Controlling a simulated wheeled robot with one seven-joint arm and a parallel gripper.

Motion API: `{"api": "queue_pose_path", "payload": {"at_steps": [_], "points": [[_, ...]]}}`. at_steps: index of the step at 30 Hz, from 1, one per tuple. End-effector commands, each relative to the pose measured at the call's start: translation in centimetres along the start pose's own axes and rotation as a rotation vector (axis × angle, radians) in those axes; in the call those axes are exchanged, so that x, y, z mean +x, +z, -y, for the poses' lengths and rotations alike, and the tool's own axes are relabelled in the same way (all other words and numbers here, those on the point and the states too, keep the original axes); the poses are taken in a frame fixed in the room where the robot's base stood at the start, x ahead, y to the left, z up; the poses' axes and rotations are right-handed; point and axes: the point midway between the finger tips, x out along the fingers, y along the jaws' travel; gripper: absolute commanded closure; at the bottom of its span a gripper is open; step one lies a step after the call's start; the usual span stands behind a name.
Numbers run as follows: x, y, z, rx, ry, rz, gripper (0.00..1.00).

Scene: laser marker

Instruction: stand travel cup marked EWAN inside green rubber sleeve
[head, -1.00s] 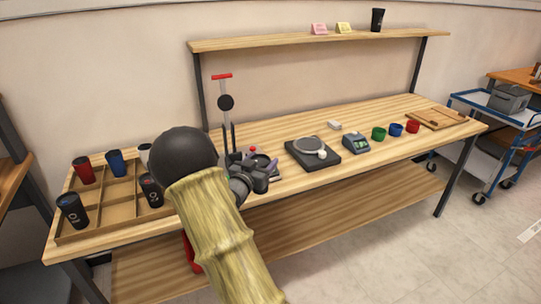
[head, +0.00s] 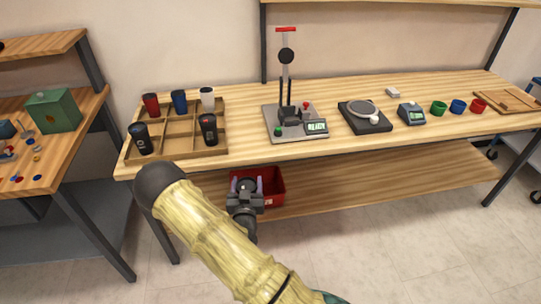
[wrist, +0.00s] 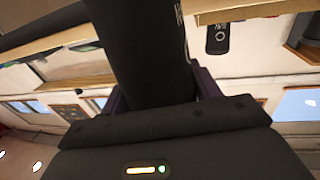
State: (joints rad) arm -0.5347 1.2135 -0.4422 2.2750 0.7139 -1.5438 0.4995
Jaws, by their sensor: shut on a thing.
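My gripper (head: 246,186) is shut on a black cup (wrist: 150,50), which fills the space between its fingers in the wrist view. White marking shows at the cup's right edge there, but I cannot read a name. In the head view the gripper is in front of the table's front edge, and the held cup is hard to make out. The green sleeve (head: 438,108) is a small open ring on the right of the tabletop, far from my gripper. I cannot see anything standing in it.
Blue (head: 457,106) and red (head: 478,104) sleeves stand right of the green one. A laser marker (head: 287,110), a round-plated device (head: 365,115) and a small meter (head: 411,113) stand along the table. A divided tray (head: 175,155) holds several cups. A red bin (head: 272,187) sits below.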

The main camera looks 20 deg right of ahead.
Motion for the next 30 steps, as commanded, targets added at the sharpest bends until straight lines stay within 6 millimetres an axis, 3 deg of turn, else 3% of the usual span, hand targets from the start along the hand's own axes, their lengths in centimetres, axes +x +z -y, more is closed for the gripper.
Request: {"api": "queue_pose_path", "payload": {"at_steps": [3,7,15,21,30], "points": [[-2.4,0.6,1.5,-0.005,-0.104,0.006,0.47],[-4.3,1.0,2.2,0.001,-0.193,0.008,0.47],[-7.3,0.7,1.3,0.006,-0.342,0.016,0.47],[-8.5,0.8,0.6,0.012,-0.404,0.021,0.47],[-8.6,1.1,0.5,0.016,-0.41,0.022,0.47]]}}
